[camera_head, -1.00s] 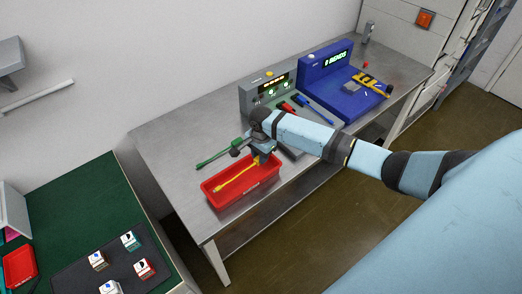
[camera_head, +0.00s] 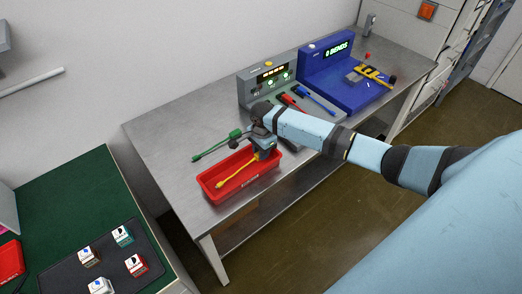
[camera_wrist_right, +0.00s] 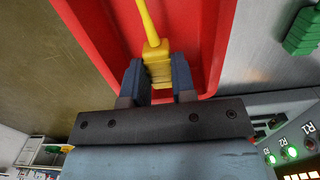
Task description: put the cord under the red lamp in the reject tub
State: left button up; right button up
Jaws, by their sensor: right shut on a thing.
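The red tub (camera_head: 243,192) stands near the front left of the metal bench. My right gripper (camera_head: 262,154) is over the tub's right end, shut on a yellow cord (camera_head: 233,177). The cord's free end hangs down over the tub's inside; I cannot tell if it touches the floor of the tub. In the right wrist view the right gripper (camera_wrist_right: 157,75) clamps the yellow plug (camera_wrist_right: 156,50) between its two fingers, with the red tub (camera_wrist_right: 92,28) behind. The grey tester (camera_head: 262,82) shows green lamps; I see no red lamp lit on it. My left gripper is out of view.
A green cord (camera_head: 215,147) lies behind the tub. Red and blue cords (camera_head: 318,102) lie at the grey tester. A blue tester (camera_head: 325,62) stands further right, with a yellow-and-black tool (camera_head: 375,76) on it.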

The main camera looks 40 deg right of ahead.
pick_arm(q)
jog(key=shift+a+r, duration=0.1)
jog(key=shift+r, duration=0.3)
pick_arm(e)
jog(key=shift+f, duration=0.3)
jog(key=o, duration=1)
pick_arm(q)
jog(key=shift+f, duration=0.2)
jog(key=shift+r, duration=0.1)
pick_arm(e)
notch_tip(320, 180, up, 14)
jog(key=shift+d, duration=0.2)
jog(key=shift+f, duration=0.1)
